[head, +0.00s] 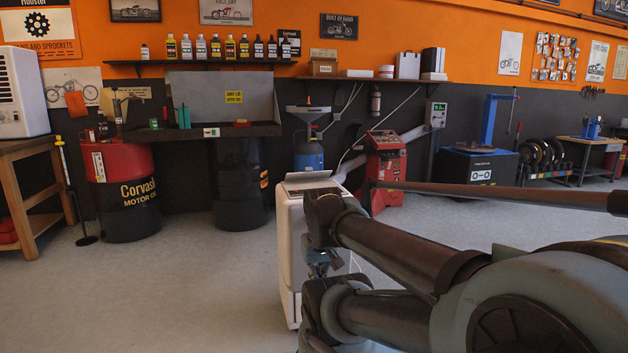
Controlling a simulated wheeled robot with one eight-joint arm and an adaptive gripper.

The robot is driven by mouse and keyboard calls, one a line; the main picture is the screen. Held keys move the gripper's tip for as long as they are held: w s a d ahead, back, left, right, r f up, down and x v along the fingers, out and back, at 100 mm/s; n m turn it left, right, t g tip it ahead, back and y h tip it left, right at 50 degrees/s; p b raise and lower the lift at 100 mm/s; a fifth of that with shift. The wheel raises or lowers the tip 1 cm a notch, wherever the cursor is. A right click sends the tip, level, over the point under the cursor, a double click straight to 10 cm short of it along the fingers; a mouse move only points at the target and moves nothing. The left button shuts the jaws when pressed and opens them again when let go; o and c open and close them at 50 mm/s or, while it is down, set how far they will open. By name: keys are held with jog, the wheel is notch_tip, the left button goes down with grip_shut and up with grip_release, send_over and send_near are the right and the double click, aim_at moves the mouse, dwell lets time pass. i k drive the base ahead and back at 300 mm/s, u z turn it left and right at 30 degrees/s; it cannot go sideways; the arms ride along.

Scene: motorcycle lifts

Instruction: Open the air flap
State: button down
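A white upright appliance (289,255) stands on the floor in the middle, partly hidden behind my arm. A thin pale panel (308,176) shows at its top; it looks like an air flap, but I cannot tell how far it is tilted. My arm reaches in from the right to the front of the appliance. What seems to be my gripper (318,264) is small and dark, between the arm links and against the white body in the picture. I cannot make out its fingers or whether it touches anything.
Open grey floor (190,290) lies left of the appliance. A red oil drum (128,190) and a dark drum (238,182) stand under a shelf behind. A red machine (384,170) stands behind right. A wooden bench (35,185) at left bears another white vented unit (22,95).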

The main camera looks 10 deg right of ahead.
aim_at(309, 174)
jog(key=u, duration=0.5)
jog(key=i, duration=1.15)
